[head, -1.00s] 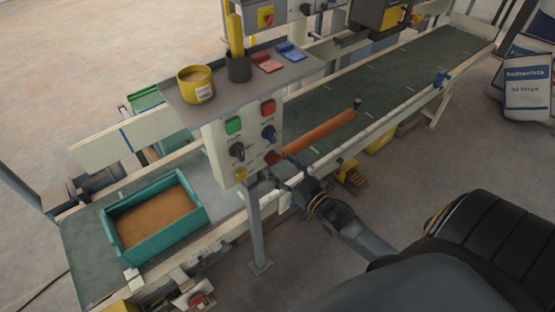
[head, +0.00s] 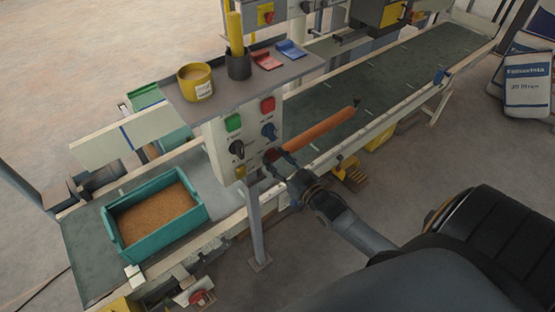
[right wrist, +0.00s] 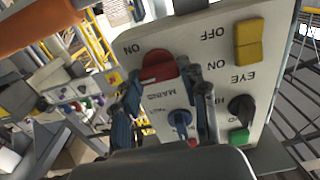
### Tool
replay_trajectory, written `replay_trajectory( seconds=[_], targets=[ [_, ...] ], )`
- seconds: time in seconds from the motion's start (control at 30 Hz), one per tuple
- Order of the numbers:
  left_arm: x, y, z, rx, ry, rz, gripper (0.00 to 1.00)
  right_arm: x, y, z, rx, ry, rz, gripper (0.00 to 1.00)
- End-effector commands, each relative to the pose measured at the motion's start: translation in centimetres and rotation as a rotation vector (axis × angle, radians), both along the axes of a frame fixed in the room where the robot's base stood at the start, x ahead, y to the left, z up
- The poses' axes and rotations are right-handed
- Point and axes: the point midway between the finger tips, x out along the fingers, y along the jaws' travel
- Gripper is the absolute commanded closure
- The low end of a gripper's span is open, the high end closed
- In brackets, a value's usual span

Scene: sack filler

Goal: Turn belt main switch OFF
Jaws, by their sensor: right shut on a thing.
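The control panel (head: 221,150) stands beside the belt (head: 395,75), with a red switch (head: 272,155) at its lower right. In the right wrist view the panel is upside down, and the red switch (right wrist: 160,69) has an ON label near it. My right gripper (head: 280,162) is at the red switch. In the wrist view its two fingers (right wrist: 165,85) reach either side of the switch and are shut on it, partly hiding the panel. The switch's exact position is hard to tell. My left gripper is not in view.
Close by are a blue knob (head: 269,131), a black knob (head: 237,148), a green button (head: 233,123) and a yellow switch (head: 240,172). A teal crate (head: 157,247) of brown grain sits on the belt.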

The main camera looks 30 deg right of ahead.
Motion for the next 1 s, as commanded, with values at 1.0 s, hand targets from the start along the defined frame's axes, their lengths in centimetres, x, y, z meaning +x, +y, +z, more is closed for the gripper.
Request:
replay_trajectory(
  seconds=[1.0],
  targets=[
    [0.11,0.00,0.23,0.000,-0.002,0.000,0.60,-0.02,0.24,-0.20,-0.758,-0.059,-0.001,0.88]
  ],
)
